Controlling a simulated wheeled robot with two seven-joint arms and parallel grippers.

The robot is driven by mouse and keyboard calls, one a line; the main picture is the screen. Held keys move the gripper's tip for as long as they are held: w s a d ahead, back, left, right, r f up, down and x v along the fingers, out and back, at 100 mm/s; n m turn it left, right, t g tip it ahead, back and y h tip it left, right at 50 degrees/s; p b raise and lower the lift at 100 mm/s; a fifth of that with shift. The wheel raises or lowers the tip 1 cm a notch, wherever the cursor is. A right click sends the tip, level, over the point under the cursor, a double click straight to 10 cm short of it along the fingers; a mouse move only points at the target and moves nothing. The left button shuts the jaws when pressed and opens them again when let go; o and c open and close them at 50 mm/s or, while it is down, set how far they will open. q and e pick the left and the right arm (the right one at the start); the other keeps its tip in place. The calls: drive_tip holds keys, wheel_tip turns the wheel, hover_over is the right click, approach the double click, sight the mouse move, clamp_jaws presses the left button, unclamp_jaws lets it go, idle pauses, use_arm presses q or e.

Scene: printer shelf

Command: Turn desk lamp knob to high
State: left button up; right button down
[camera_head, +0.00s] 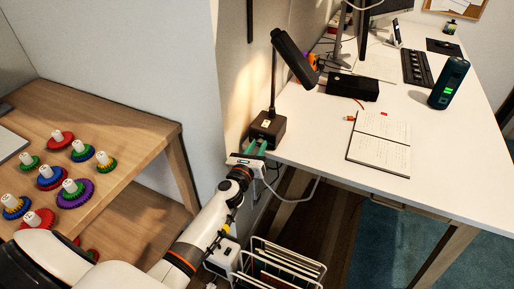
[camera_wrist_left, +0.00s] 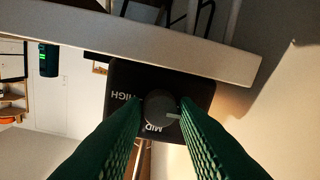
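The black desk lamp (camera_head: 293,60) stands at the left front corner of the white desk, its square base (camera_head: 272,129) near the edge. In the left wrist view the base's front face (camera_wrist_left: 190,88) carries a round dark knob (camera_wrist_left: 158,106). The label HIGH is left of the knob and MID is below it, both upside down. A pale pointer mark shows at the knob's right side. My left gripper (camera_head: 256,148) is at the base; its green fingers (camera_wrist_left: 161,112) are apart, one on each side of the knob. Whether they touch it is unclear. My right gripper is out of view.
The white desk (camera_head: 315,133) holds a notebook (camera_head: 380,142), a black box (camera_head: 352,86) and a dark green cylinder (camera_head: 449,84). A wire rack (camera_head: 285,262) stands below the left gripper. A wooden table (camera_head: 125,130) with coloured gears is at left.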

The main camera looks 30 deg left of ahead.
use_arm(q)
clamp_jaws()
